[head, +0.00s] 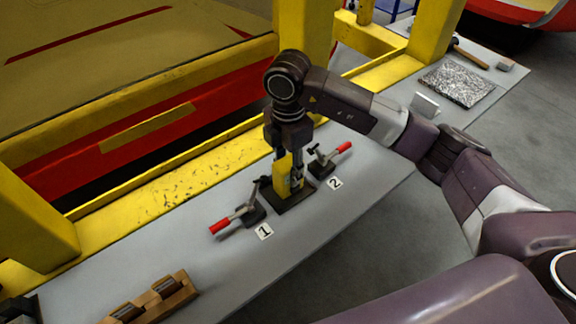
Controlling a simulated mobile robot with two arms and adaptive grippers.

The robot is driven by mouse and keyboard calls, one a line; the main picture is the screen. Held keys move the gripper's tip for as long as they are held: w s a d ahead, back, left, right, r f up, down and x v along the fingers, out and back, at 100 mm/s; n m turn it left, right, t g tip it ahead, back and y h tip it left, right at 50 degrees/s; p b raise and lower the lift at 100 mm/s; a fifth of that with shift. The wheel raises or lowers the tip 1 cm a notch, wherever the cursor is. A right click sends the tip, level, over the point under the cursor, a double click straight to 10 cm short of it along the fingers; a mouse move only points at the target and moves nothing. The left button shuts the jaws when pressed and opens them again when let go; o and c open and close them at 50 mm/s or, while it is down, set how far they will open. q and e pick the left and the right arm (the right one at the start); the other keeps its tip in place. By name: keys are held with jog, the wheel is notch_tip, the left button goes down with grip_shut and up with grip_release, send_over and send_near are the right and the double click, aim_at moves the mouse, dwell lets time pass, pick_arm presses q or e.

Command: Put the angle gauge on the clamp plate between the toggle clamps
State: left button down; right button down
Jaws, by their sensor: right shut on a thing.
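The yellow angle gauge (281,177) is upright in the fingers of my right gripper (291,165), which points down from above. The gauge is at the dark clamp plate (292,203), between the two toggle clamps. I cannot tell whether its base rests on the plate or is just above it; the fingers hide part of it. The toggle clamp by label 1 (250,212) is on the left with its red handle pointing left. The toggle clamp by label 2 (323,166) is on the right with its red handle pointing up and right. My left gripper is not in view.
The grey bench (218,274) has free room in front of the clamps. A wooden rack (160,306) stands at the lower left. A speckled slab (457,84), a small white card (425,104) and a hammer (468,54) are at the far right. Yellow beams (40,215) rise behind.

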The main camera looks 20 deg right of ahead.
jog(key=shift+f, duration=0.2)
jog(key=c, duration=1.4)
grip_release()
jog(key=shift+r, duration=0.1)
jog(key=shift+r, duration=0.4)
notch_tip(320, 180, up, 11)
jog(key=b, duration=0.2)
jog(key=shift+r+b, duration=0.2)
jog(key=shift+b, duration=0.15)
